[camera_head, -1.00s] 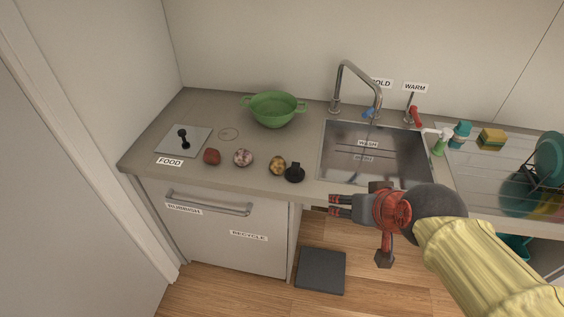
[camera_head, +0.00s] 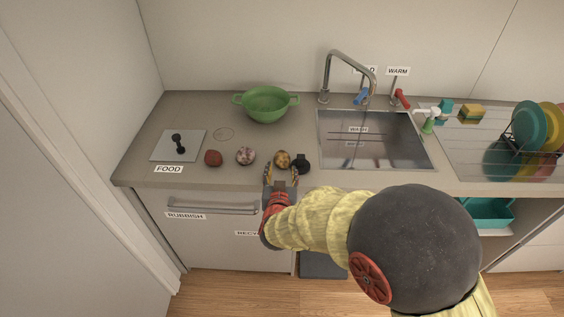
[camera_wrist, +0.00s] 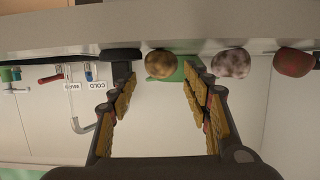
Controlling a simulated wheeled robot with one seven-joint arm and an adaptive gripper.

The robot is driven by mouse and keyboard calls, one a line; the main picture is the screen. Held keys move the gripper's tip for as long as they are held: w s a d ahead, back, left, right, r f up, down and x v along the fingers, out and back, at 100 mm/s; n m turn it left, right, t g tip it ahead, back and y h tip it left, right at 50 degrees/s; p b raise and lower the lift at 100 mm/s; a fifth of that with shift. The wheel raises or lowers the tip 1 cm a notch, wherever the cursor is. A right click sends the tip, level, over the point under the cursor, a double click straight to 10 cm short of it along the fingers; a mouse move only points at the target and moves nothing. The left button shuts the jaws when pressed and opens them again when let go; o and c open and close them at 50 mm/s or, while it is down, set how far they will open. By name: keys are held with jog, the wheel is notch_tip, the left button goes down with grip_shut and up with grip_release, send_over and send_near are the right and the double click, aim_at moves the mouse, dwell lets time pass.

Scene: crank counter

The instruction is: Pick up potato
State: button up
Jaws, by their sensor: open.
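The yellow-brown, dark-mottled potato (camera_head: 283,157) rests on the counter near its front edge. It also shows in the wrist view (camera_wrist: 160,64), between the tips of the fingers and beyond them. My gripper (camera_head: 281,176) is open and empty, at the counter's front edge just in front of the potato, with a finger to either side. In the wrist view my gripper (camera_wrist: 160,82) appears with the scene upside down. I cannot tell from the frames whether a finger touches the potato.
A black knobbed object (camera_head: 303,164) sits close right of the potato. A pinkish speckled round item (camera_head: 246,156) and a red-brown one (camera_head: 213,158) lie to the left. A green pot (camera_head: 267,104) stands behind, and the sink (camera_head: 370,150) is to the right.

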aim_at(282, 165)
jog(key=b+x, duration=0.2)
jog(key=x, duration=0.3)
jog(key=shift+w+f, duration=0.15)
jog(key=shift+f, duration=0.1)
jog(key=shift+w+b, duration=0.3)
jog(key=shift+w, duration=0.1)
jog(key=shift+c, duration=1.1)
jog(key=shift+f, duration=0.1)
jog(key=c, duration=0.7)
